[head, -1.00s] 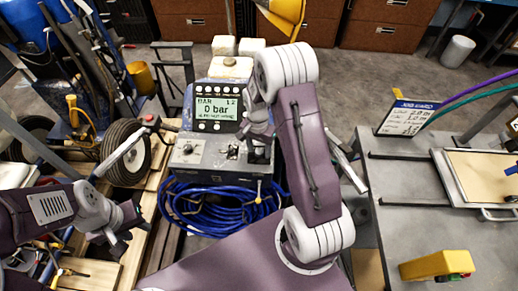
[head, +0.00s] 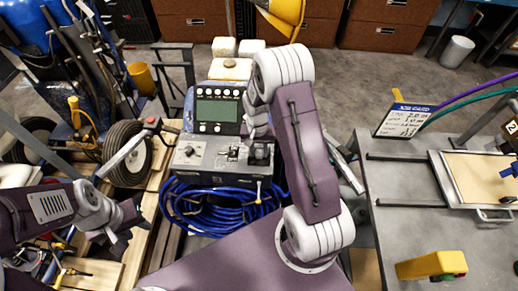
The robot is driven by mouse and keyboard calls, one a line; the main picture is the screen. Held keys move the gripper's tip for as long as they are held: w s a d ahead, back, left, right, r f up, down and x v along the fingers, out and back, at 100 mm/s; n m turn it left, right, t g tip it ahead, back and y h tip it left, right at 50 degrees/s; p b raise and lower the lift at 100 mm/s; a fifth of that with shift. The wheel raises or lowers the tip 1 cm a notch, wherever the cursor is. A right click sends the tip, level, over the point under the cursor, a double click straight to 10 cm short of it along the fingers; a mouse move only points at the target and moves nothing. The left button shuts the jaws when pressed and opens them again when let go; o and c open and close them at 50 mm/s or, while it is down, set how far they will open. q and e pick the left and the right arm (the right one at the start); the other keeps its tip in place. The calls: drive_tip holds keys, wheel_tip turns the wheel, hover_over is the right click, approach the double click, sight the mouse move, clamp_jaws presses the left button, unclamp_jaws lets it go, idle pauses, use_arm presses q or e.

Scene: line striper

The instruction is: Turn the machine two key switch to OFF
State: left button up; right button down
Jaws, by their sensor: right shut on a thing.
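The machine (head: 190,165) with a grey control panel stands at the centre, and its display (head: 217,110) is blank. My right gripper (head: 258,152) is at the right part of this panel, shut on what looks like the key switch. The gripper and arm hide most of the switch, so its pointer and markings cannot be read. My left gripper (head: 130,228) is to the lower left, away from the panel, and looks open and empty.
A coiled blue hose (head: 215,208) hangs below the panel. A wheel (head: 126,153) and a wooden pallet are at the left. A grey table (head: 400,235) at the right carries a yellow box (head: 425,266) and a sign (head: 405,120).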

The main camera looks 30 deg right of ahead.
sight(259, 154)
drive_tip(key=n+p, duration=0.1)
drive_tip(key=n, duration=0.3)
drive_tip(key=shift+r+n+p, duration=0.15)
drive_tip(key=shift+n+p, duration=0.15)
drive_tip(key=shift+p, duration=0.1)
drive_tip(key=shift+n+p, duration=0.5)
drive_tip(key=shift+n, duration=1)
drive_tip(key=c, duration=1.1)
unclamp_jaws()
drive_tip(key=shift+o, duration=0.2)
wheel_tip(259, 154, up, 9)
drive_tip(key=shift+a, duration=0.15)
drive_tip(key=shift+s, duration=0.1)
